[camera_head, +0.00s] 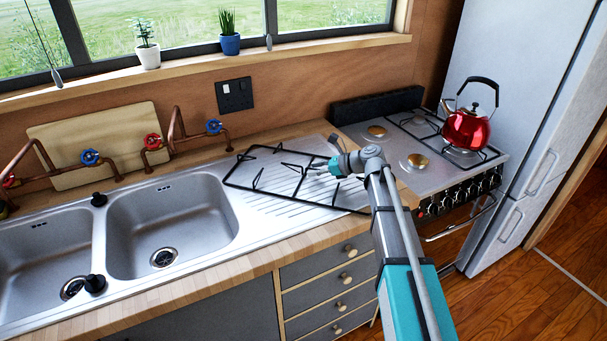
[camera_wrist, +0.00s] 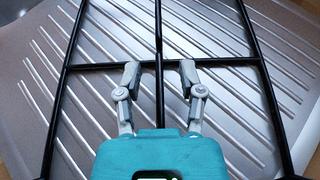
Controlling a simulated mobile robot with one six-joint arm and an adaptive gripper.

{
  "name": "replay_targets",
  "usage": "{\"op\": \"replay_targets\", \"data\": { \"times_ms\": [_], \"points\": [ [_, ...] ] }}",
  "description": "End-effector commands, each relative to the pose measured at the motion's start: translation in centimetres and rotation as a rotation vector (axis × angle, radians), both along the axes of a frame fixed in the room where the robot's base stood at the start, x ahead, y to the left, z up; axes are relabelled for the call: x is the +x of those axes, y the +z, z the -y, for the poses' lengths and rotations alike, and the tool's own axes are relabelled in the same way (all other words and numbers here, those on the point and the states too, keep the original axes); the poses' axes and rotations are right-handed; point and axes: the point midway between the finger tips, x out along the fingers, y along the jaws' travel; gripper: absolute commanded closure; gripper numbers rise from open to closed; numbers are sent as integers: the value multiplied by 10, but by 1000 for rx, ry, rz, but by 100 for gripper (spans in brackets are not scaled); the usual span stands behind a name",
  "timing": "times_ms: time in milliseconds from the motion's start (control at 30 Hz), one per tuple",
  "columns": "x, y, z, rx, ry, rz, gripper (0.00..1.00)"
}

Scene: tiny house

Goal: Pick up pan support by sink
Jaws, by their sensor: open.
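The pan support (camera_head: 259,153) is a black wire grate lying on the ribbed steel drainboard of the sink (camera_head: 158,228), to the right of the two basins. In the head view my arm hides part of its right side. My gripper (camera_head: 327,168) is over the grate. In the wrist view my gripper (camera_wrist: 159,78) is open, with one fingertip on each side of a middle bar of the pan support (camera_wrist: 159,100). The fingertips are close to a cross bar. I cannot tell whether they touch any bar.
A stove (camera_head: 395,143) stands to the right, with a red kettle (camera_head: 467,129) on it. Copper pipes with taps (camera_head: 152,142) and a cutting board (camera_head: 75,140) are along the back wall. Potted plants (camera_head: 230,43) stand on the sill. A fridge (camera_head: 540,110) is at the far right.

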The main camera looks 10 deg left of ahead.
Motion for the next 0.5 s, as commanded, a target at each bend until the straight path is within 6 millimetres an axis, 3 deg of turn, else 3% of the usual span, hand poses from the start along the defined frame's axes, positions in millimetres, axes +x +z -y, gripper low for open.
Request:
{"op": "replay_targets", "data": {
  "times_ms": [333, 500],
  "points": [
    [0, 0, 0, 0, 1, 0, 50],
    [0, 0, -1, 0, 2, -1, 80]
  ]
}}
